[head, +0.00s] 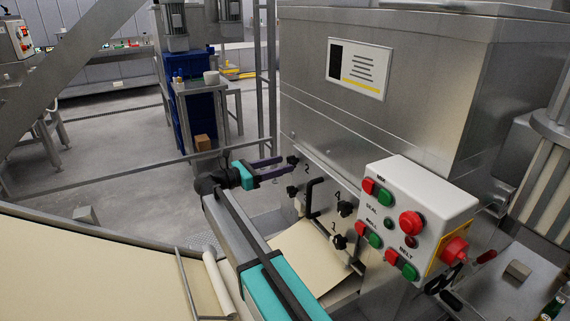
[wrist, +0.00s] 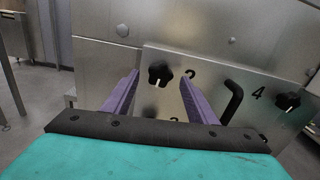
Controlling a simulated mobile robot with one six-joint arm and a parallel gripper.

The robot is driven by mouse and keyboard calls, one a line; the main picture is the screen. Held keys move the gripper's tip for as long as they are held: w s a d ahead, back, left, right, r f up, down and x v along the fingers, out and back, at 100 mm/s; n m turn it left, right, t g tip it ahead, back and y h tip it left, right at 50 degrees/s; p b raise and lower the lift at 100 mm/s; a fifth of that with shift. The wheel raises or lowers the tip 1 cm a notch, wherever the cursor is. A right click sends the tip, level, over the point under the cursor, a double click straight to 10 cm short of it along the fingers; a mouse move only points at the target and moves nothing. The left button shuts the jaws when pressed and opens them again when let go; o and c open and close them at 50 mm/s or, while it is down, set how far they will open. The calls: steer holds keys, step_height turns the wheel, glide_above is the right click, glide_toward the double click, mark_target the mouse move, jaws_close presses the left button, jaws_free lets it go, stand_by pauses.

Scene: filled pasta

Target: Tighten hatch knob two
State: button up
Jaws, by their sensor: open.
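Hatch knob two is a black star-shaped knob (head: 293,160) at the upper left of the steel hatch panel, beside the printed 2. In the wrist view the knob (wrist: 160,74) shows between the two fingertips and touches neither in the picture. My gripper (head: 281,167) is open, with purple fingers pointing at the panel. In the wrist view my gripper (wrist: 160,78) has one finger on each side of the knob. I cannot tell whether the tips reach as deep as the knob.
A black bar handle (wrist: 232,103) stands out right of the knob. Knob four (head: 345,208) and another black knob (head: 338,242) sit further right and lower. A white control box (head: 415,215) with red and green buttons stands at the right.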

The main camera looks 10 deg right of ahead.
steer(key=shift+x, duration=0.95)
steer(key=c, duration=1)
steer(key=shift+c, duration=0.2)
